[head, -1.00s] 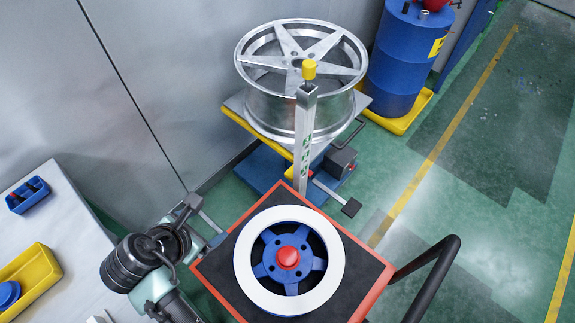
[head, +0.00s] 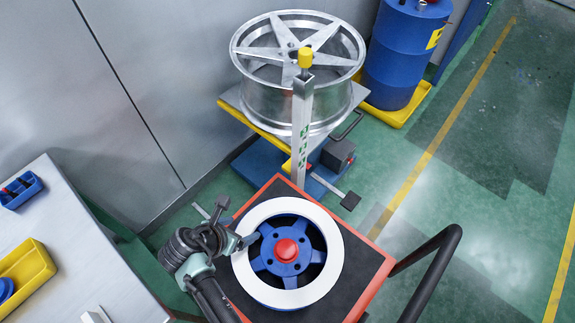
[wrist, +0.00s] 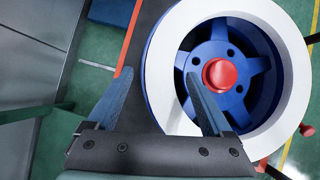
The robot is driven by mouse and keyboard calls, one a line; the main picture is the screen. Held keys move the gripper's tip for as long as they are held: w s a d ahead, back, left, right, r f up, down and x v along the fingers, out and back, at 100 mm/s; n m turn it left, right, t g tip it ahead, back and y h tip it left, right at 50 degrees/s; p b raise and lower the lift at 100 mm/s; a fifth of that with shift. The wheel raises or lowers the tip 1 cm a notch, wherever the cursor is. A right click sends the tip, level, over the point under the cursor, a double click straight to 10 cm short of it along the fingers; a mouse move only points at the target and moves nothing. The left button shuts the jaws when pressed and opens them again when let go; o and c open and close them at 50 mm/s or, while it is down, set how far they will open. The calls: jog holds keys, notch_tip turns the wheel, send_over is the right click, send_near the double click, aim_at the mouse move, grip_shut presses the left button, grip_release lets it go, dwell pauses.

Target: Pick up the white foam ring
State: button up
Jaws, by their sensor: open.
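The white foam ring (head: 333,257) lies flat around a blue spoked wheel hub (head: 267,263) with a red knob (head: 286,250), on a black-topped cart. My gripper (head: 246,241) is at the ring's left side in the head view. In the wrist view, my open gripper (wrist: 160,80) has its left finger outside the ring (wrist: 298,70) and its right finger over the ring's inner opening, beside the hub. The ring's left band lies between the fingers in the picture. I cannot tell how far the fingertips are above or below its top.
The cart (head: 352,268) has a red-orange edge. Behind it stands a metal post (head: 302,125) with a yellow cap, before a large silver wheel (head: 330,97) on a stand. A black handle (head: 430,270) is at right. A grey table (head: 85,250) with bins is at left.

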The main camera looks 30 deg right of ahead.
jog(key=shift+x, duration=1.05)
grip_shut()
